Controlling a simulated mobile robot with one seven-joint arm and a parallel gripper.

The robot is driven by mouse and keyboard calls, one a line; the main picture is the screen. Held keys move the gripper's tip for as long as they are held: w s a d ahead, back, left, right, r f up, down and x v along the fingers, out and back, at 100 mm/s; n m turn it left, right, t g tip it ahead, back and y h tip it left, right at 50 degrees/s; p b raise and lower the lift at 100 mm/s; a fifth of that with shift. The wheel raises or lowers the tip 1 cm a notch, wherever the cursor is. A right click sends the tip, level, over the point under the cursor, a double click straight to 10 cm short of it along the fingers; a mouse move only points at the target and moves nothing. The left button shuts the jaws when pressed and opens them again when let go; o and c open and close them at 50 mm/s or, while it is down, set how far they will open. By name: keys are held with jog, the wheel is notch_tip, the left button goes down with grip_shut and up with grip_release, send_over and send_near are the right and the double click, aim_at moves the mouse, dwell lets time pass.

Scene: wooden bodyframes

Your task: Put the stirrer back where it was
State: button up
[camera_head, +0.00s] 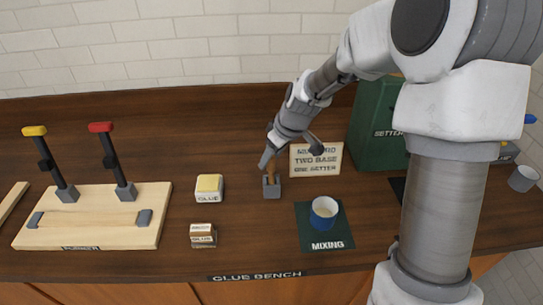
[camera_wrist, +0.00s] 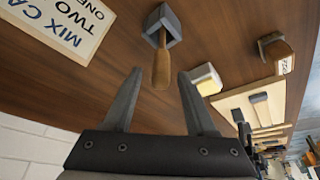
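The stirrer (camera_head: 270,173) stands in a small grey holder (camera_head: 271,188) on the bench. In the wrist view its wooden handle (camera_wrist: 162,66) comes out of the grey holder (camera_wrist: 163,24). My gripper (camera_head: 267,158) is just above the holder at the handle's free end. In the wrist view my gripper (camera_wrist: 159,74) is open, with one finger on each side of the handle and a gap visible on both sides. The stirrer's lower end is hidden in the holder. A blue cup (camera_head: 325,207) with pale contents stands on the dark green mixing mat (camera_head: 312,237).
A glue tub (camera_head: 209,188) with a yellow top and a smaller labelled block (camera_head: 203,236) stand left of the holder. A sign (camera_head: 316,159) stands close on the right, before a green box (camera_head: 376,130). A clamp board (camera_head: 95,228) lies far left.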

jog(key=shift+r, duration=0.1)
jog(key=v, duration=1.1)
jog(key=s+d+r+m+h, duration=0.1)
jog(key=s+d+r+m, duration=0.1)
jog(key=s, duration=0.5)
jog(key=s+d+r+m+t+h, duration=0.1)
jog(key=s+d+r+m, duration=0.1)
jog(key=s, duration=0.6)
jog(key=s+d+r+m+t+h, duration=0.1)
jog(key=s+d+r+m, duration=0.1)
jog(key=s+m, duration=0.3)
jog(key=s+d, duration=0.1)
jog(key=s, duration=0.2)
jog(key=shift+d+r, duration=0.15)
jog(key=shift+r, duration=0.1)
jog(key=shift+s, duration=0.15)
